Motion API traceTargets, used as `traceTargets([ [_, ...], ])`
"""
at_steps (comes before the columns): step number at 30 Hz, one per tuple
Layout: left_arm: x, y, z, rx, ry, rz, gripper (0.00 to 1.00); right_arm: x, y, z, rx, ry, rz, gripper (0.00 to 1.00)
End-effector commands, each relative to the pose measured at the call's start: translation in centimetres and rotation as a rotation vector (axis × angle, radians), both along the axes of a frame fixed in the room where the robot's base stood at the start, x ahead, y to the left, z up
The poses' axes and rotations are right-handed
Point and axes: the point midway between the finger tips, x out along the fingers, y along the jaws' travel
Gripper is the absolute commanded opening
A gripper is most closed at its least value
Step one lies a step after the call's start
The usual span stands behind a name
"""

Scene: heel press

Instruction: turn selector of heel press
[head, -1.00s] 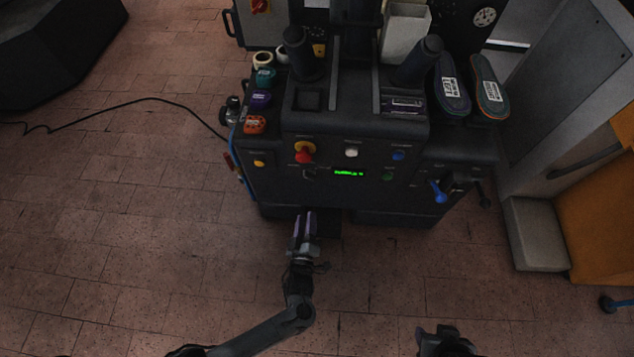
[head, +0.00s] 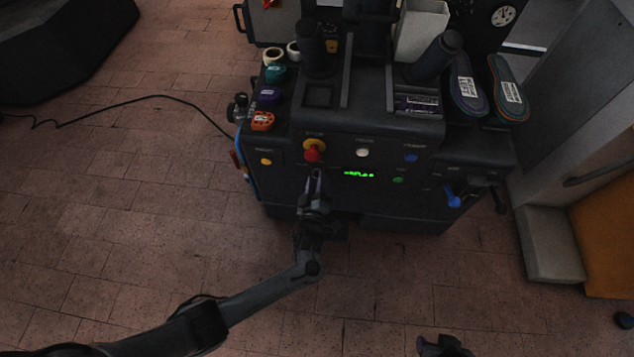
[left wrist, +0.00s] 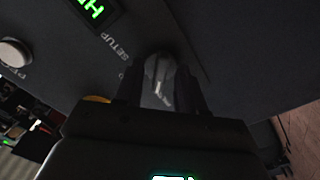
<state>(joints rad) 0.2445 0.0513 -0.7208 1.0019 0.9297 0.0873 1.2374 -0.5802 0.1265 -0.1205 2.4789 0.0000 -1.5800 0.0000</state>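The heel press (head: 400,205) is a dark machine with a sloped control front. Its selector, a dark round knob with a pale pointer mark, shows in the left wrist view (left wrist: 160,78) beside the lettering "SETUP". In the head view my left gripper (head: 315,178) hides it. My left gripper also shows in the left wrist view (left wrist: 161,88), its two dark fingers apart, one on each side of the knob. I cannot tell whether they touch it. My right gripper (head: 445,346) is at the bottom edge, away from the press; its fingers are unclear.
A red emergency button (head: 313,152) sits just above my left gripper. A white button (head: 362,152), a blue button (head: 411,157) and a green display (head: 358,174) are to its right. A cable (head: 150,99) lies on the floor.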

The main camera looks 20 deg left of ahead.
Motion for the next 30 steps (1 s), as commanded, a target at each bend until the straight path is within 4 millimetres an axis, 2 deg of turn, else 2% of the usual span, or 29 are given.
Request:
traceTargets([
  [11,0.38,0.13,0.05,0.001,0.0,0.0,0.38,0.02,0.21,-0.09,0.01,-0.001,-0.006,0.43],
  [18,0.36,0.12,0.04,0.001,0.0,0.0,0.01,0.03,0.25,-0.07,0.011,0.0,-0.007,0.43],
  [30,0.34,0.09,0.04,0.029,0.009,0.0,0.0,0.03,0.07,0.07,0.003,-0.002,-0.002,0.43],
])
